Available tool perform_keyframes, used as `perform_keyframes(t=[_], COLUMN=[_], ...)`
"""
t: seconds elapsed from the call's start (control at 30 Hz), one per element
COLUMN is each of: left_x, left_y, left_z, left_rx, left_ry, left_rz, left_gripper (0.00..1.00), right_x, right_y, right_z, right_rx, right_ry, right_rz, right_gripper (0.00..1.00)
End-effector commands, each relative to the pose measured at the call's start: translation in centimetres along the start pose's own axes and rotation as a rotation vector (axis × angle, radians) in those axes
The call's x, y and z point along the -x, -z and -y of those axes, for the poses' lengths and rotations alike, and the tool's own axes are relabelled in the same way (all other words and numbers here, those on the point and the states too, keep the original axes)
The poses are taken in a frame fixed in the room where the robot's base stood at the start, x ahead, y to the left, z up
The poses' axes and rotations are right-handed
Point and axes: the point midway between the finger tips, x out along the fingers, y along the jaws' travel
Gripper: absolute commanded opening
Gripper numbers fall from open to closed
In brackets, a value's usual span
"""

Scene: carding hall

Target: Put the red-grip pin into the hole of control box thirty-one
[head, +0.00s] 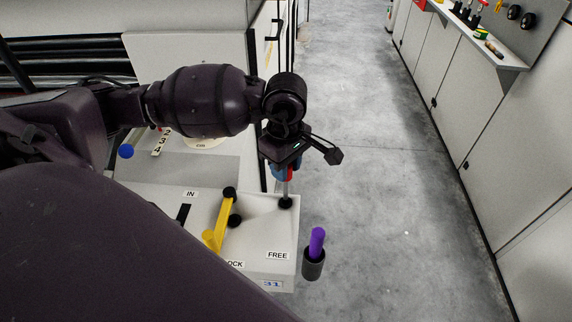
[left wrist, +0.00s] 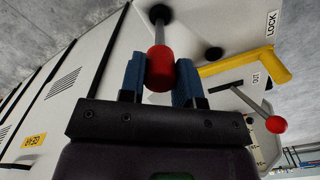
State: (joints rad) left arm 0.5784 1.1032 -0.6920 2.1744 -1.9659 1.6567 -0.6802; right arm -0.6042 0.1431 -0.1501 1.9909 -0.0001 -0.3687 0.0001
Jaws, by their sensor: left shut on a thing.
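The red-grip pin (left wrist: 159,68) is between the blue fingers of my left gripper (left wrist: 160,80), which is shut on its red grip. In the head view my left gripper (head: 284,172) hangs over the right part of control box thirty-one (head: 265,262), a pale box marked 31. The pin's metal shaft (head: 285,189) points down, and its lower end meets the black-rimmed hole (head: 285,203). The hole also shows in the left wrist view (left wrist: 160,14). How deep the tip sits cannot be told. My right gripper is out of view.
A yellow lever (head: 222,222) stands on the box, left of the hole. A purple handle (head: 317,240) sits in a black holder (head: 313,264) at the box's right side. A red-knobbed lever (left wrist: 276,124) shows in the wrist view. The grey floor (head: 375,200) to the right is clear.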

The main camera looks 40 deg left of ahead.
Motion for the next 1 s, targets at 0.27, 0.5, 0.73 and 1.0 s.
perform_keyframes(t=[0.27,0.5,0.73,1.0], left_x=[0.02,0.01,-0.08,0.01], left_y=[-0.02,-0.02,-0.02,-0.03], left_z=[0.00,0.00,-0.01,-0.02], left_rx=[0.000,-0.001,-0.001,-0.001], left_ry=[0.000,-0.001,0.000,-0.001], left_rz=[0.000,0.000,0.000,0.000], left_gripper=[0.07,0.07,0.07,0.07], right_x=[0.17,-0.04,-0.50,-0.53], right_y=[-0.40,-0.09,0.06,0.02], right_z=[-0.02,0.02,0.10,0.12], right_rx=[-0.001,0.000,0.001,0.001], right_ry=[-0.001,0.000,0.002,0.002], right_rz=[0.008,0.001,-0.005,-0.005], right_gripper=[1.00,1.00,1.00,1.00])
